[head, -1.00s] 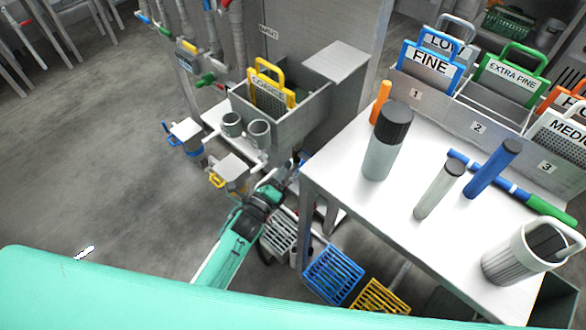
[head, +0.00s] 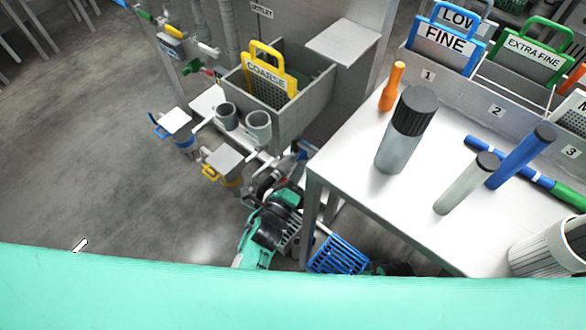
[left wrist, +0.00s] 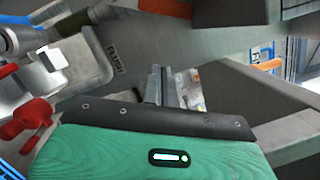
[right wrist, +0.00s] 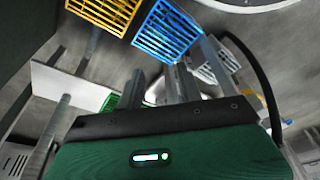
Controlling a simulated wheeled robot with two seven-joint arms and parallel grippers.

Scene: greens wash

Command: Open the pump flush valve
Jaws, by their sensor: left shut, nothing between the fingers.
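A plate lettered FLUSH (left wrist: 113,62) shows at the upper left of the left wrist view. A red handle (left wrist: 25,119) stands left of it on pale pipework; I cannot tell its open or shut position. My left gripper (left wrist: 158,86) is shut and empty, apart from the red handle and to its right. In the head view my left arm (head: 268,222) reaches in low beside the table; its fingertips are hard to make out there. My right gripper (right wrist: 160,88) is open and empty, low near the floor racks in the right wrist view.
A grey tank holds a yellow COARSE screen (head: 268,75). Two grey cups (head: 258,125) stand before it. The white table (head: 350,150) holds bottles and a blue-green wand. A blue rack (head: 338,257) lies below.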

